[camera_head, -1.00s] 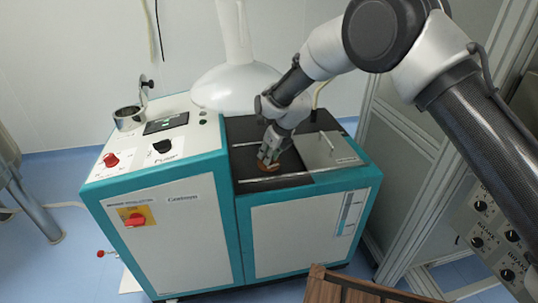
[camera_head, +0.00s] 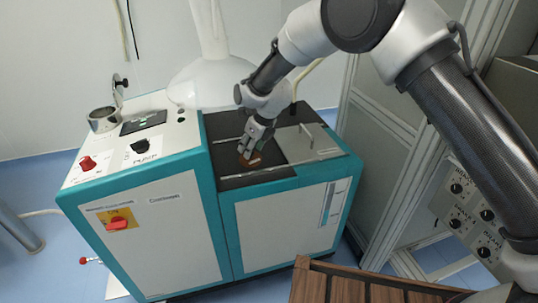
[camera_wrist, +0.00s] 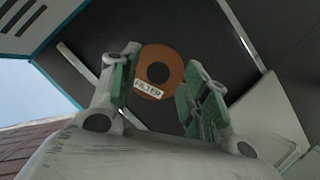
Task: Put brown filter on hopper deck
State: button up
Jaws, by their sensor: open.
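The brown filter (camera_head: 250,161) is a ring with a dark centre and lies on the black hopper deck (camera_head: 228,183) of the machine. In the wrist view the brown filter (camera_wrist: 172,62) shows a white label and appears flat on the dark surface. My gripper (camera_head: 251,153) is over the filter in the head view. In the wrist view my gripper (camera_wrist: 160,90) is open, one green-padded finger on each side of the filter's near part. I cannot tell whether the fingers touch it.
A grey lid with a handle (camera_head: 310,143) lies right of the filter. The white control panel (camera_head: 130,150) with a metal cup (camera_head: 103,119) and knobs is to the left. A white funnel (camera_head: 212,82) stands behind. A wooden surface (camera_head: 345,288) is at the front.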

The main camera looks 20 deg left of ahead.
jog(key=s+d, duration=0.1)
jog(key=d, duration=0.2)
jog(key=s+d, duration=0.2)
jog(key=d, duration=0.2)
jog(key=s+d+r, duration=0.1)
jog(key=s+d, duration=0.1)
jog(key=d, duration=0.2)
jog(key=shift+s+d, duration=0.15)
jog(key=d+r+n+t, duration=0.1)
jog(key=d+r+n, duration=0.4)
jog(key=d+r, duration=0.7)
jog(key=d+r+n, duration=0.5)
jog(key=d+r, duration=0.4)
jog(key=d, duration=0.5)
jog(key=s+d+r+n+h, duration=0.2)
jog(key=s+d+n, duration=0.4)
jog(key=s+d, duration=0.6)
jog(key=s+d+r+n+t+h, duration=0.1)
jog(key=s+d+r+n+h, duration=0.1)
jog(key=s+d+r+n, duration=0.2)
jog(key=s+d+n, duration=0.3)
jog(key=s+d, duration=0.4)
jog(key=d, duration=0.1)
jog(key=shift+s+r, duration=0.25)
jog(key=shift+s, duration=0.15)
jog(key=shift+d, duration=0.1)
